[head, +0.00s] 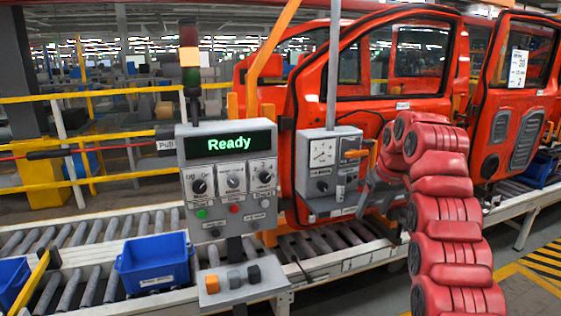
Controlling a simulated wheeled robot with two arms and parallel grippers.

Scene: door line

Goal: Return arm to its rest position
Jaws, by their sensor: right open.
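My right arm (443,215) is red and segmented. It rises from the lower right, bends at the top and comes down toward the left. My right gripper (373,192) is grey and open, just right of the grey gauge box (322,190) and in front of the red door. I see nothing held in it, though the arm partly hides it. I cannot tell whether it touches the box or the door. The control panel (228,180) shows "Ready" in green on its display. My left gripper is not in view.
Red vehicle doors (515,90) hang along the line behind the arm. A roller conveyor (90,235) carries blue bins (155,262) at the left. A small button box (240,284) stands in front. Yellow railings (80,95) run behind. Striped floor (540,265) is clear at the right.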

